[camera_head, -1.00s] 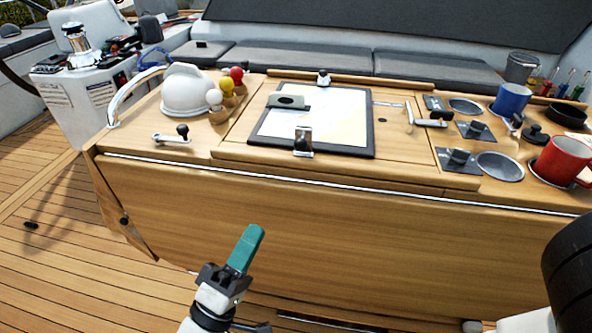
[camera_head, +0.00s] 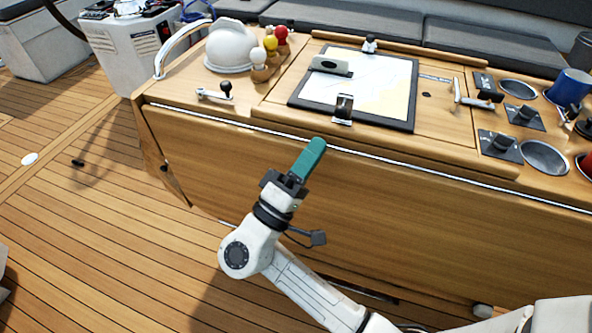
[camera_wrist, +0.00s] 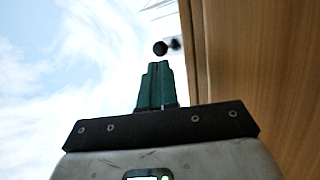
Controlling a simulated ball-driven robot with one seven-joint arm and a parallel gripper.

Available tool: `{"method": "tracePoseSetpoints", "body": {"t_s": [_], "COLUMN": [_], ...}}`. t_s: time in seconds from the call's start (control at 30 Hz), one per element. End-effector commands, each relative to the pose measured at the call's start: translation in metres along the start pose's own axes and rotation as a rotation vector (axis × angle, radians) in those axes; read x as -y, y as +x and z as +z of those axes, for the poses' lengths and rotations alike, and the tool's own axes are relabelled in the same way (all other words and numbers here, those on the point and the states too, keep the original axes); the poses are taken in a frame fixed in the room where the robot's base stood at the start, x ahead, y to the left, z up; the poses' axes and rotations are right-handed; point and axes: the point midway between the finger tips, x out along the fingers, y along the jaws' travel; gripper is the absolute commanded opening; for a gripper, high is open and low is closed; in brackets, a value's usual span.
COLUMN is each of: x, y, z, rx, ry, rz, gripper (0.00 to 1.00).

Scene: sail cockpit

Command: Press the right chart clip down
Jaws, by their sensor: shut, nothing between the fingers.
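The chart (camera_head: 385,90) lies on a dark board in the wooden table top. One chart clip (camera_head: 343,108), with a dark upright lever, sits at its near edge. Another clip (camera_head: 370,45) sits at its far edge; I cannot tell which one is called right. My gripper (camera_head: 316,146) has teal fingers and is shut and empty. It is in front of the table's front panel, below and short of the near clip, touching neither clip. In the wrist view the shut fingers (camera_wrist: 157,75) point past the wood toward a black knob (camera_wrist: 160,48).
A black-knobbed lever (camera_head: 225,89), a white dome (camera_head: 231,47) and coloured balls (camera_head: 281,34) stand left of the chart. A crank handle (camera_head: 470,95), cup holders (camera_head: 544,157) and a blue mug (camera_head: 570,86) are to its right.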

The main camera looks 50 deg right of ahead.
Motion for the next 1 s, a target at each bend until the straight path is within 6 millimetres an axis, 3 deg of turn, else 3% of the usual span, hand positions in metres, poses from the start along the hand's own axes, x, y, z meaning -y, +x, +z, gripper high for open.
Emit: {"method": "tracePoseSetpoints", "body": {"t_s": [0.1, 0.3, 1.0], "x": [-0.002, 0.000, -0.002], "y": [0.021, 0.039, 0.045], "z": [0.000, 0.000, -0.009], "rx": [0.001, 0.000, -0.002], "ry": [-0.002, -0.001, -0.011], "rz": [0.000, -0.001, -0.039], "gripper": [0.00, 0.00, 0.00]}}
